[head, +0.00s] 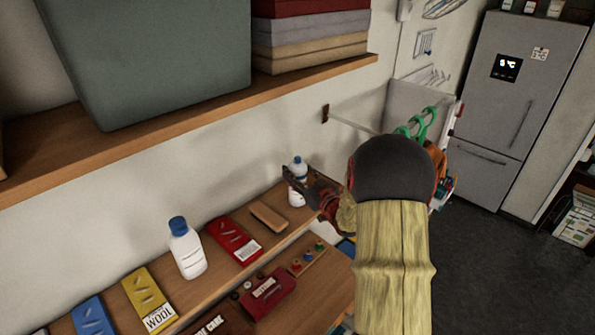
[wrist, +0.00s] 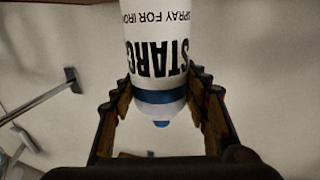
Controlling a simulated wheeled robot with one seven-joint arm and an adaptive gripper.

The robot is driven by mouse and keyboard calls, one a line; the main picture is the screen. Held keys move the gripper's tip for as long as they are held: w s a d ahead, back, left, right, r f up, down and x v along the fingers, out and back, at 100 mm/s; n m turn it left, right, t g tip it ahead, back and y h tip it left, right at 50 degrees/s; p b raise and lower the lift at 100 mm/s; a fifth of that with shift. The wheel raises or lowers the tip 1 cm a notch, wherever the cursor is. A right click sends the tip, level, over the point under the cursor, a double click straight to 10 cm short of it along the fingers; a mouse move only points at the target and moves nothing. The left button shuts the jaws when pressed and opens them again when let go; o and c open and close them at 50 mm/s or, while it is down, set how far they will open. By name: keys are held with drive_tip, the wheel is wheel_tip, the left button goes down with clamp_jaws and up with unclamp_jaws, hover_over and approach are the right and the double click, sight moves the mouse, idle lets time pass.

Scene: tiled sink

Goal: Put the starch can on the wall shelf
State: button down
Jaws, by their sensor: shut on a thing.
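The starch can (head: 296,198) is white with a blue top. In the head view it stands roughly upright at the right end of the wooden shelf (head: 205,295); I cannot tell whether its base touches the board. My gripper (head: 299,183) reaches it from the right and is shut on it. In the wrist view, the can (wrist: 155,45) sits between both fingers, its label upside down and its blue top towards the palm. The can's lower end is out of that view.
An upper shelf (head: 200,110) overhangs with a green bin (head: 150,60) and folded cloths (head: 310,35). A wall rod (head: 350,123) is nearby.

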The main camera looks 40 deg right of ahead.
drive_tip(key=shift+s+r, duration=0.1)
drive_tip(key=c, duration=1.4)
unclamp_jaws()
drive_tip(key=shift+f, duration=0.3)
drive_tip(key=o, duration=0.3)
drive_tip(key=shift+r, duration=0.1)
drive_tip(key=shift+o, duration=0.7)
drive_tip(key=shift+r, duration=0.1)
